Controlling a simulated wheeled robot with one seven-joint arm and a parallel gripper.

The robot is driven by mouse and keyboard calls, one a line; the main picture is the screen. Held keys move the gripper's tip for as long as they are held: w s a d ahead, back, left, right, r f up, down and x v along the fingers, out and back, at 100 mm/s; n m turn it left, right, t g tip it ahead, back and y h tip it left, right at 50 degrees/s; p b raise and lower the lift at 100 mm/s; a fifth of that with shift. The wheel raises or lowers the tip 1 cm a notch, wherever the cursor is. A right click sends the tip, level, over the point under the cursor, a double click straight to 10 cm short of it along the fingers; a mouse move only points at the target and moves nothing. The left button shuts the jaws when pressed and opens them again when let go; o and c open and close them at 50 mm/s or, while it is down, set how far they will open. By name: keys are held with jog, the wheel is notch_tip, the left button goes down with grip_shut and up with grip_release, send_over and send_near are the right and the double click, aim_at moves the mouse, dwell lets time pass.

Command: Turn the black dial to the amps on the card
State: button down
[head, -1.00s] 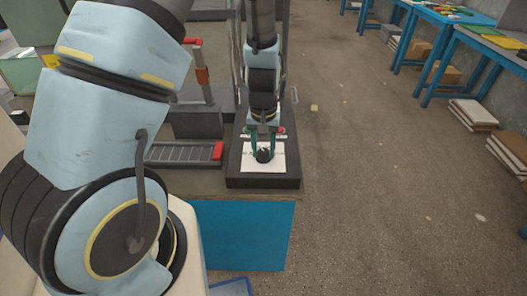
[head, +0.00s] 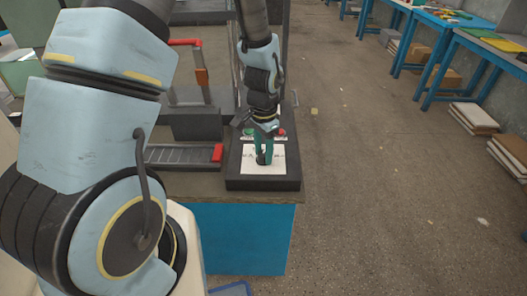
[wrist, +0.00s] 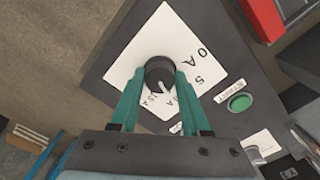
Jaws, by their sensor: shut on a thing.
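The black dial (wrist: 160,74) sits on a white scale plate (wrist: 150,35) on a dark control box (head: 236,175). My gripper (wrist: 161,80) has its two green fingers closed on opposite sides of the dial. In the wrist view a light pointer line on the dial points toward the bottom, slightly right, near marks partly hidden by the fingers. Readable marks include "0 A", a "5" and what looks like "15 A". In the head view the dial (head: 261,159) is mostly behind my fingers. I cannot make out a separate card with the amps.
A green button (wrist: 240,102) labelled START is on the box beside the plate. A red button (head: 281,132) stands at the right of my gripper in the head view. A slatted rail with a red end (head: 217,153) lies left of the box.

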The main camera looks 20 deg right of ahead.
aim_at(264, 153)
jog(key=shift+m, duration=0.5)
jog(key=shift+c, duration=1.9)
grip_release()
jog(key=shift+r, duration=0.1)
notch_tip(264, 153, up, 11)
jog(key=b, duration=0.1)
